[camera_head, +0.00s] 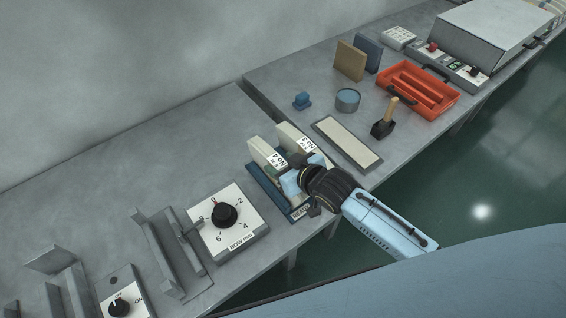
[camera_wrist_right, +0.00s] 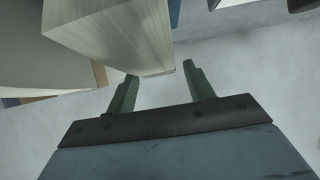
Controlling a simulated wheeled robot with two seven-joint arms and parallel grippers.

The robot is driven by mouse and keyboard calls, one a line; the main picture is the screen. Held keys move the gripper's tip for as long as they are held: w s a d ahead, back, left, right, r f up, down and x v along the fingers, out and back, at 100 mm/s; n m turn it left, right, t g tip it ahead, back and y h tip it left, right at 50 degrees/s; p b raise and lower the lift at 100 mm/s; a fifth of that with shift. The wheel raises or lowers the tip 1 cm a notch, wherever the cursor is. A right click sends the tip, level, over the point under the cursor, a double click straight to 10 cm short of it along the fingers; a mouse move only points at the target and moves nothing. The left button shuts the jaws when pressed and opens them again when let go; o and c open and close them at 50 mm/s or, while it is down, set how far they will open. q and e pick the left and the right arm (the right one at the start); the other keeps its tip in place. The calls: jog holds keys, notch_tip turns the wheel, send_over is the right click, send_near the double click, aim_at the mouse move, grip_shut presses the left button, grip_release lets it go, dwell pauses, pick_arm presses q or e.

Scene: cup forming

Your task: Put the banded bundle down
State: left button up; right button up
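Two cream banded bundles, one tagged No 4 (camera_head: 262,153) and one tagged No 3 (camera_head: 289,134), stand on edge side by side in a blue rack (camera_head: 264,190). The rack's front label appears to read READY. My left gripper is not in view.
Left of the rack are a BOW mm dial (camera_head: 225,213) and metal brackets (camera_head: 165,255). On the right bench are a cream pad (camera_head: 347,142), a mallet (camera_head: 384,127), a round tin (camera_head: 347,100) and an orange tray (camera_head: 418,88). The bench behind the dial is clear.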

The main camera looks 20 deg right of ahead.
jog(key=shift+r, duration=0.2)
jog(key=p+v, duration=0.1)
jog(key=v, duration=1.1)
dwell(0.5)
